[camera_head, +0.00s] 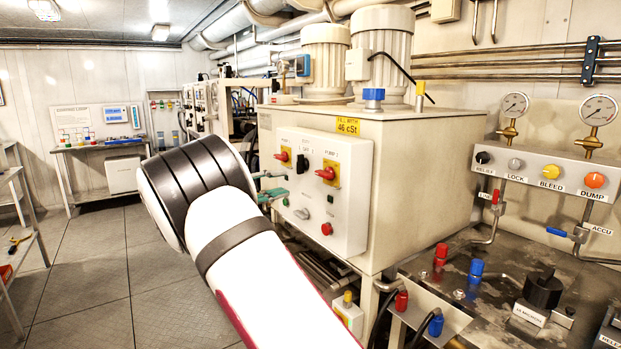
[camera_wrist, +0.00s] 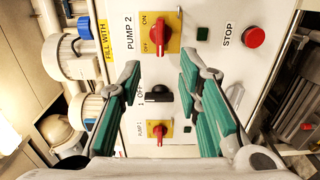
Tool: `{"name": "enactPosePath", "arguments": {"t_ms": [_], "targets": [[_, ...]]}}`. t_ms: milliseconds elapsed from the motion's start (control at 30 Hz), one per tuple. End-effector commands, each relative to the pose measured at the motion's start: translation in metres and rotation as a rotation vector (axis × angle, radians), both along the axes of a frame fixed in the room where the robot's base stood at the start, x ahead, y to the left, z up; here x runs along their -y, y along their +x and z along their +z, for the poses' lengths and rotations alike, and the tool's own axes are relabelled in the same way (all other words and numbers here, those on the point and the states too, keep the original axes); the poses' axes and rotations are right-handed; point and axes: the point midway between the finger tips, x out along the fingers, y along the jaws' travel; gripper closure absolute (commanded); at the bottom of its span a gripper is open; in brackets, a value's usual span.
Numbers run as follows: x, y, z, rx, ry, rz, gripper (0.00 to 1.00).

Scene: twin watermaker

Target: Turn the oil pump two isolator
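The pump 2 isolator (camera_head: 326,173) is a red handle on a yellow plate, on the front of a white control panel (camera_head: 344,220). In the head view my gripper (camera_head: 268,186) is left of the isolator, partly hidden by my arm.
A similar pump 1 isolator (camera_wrist: 158,130) and a black selector (camera_wrist: 160,94) lie between the fingers in the wrist view. A red STOP button (camera_wrist: 254,37) is beside pump 2. A hydraulic bench (camera_head: 500,285) stands right. Open floor (camera_head: 85,270) is left.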

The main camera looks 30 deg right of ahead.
Motion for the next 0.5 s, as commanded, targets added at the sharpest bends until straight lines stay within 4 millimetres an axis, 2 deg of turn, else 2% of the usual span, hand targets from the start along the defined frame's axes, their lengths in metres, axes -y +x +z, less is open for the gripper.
{"name": "enactPosePath", "arguments": {"t_ms": [500], "targets": [[0.097,0.002,0.000,-0.001,0.003,-0.003,0.68]]}}
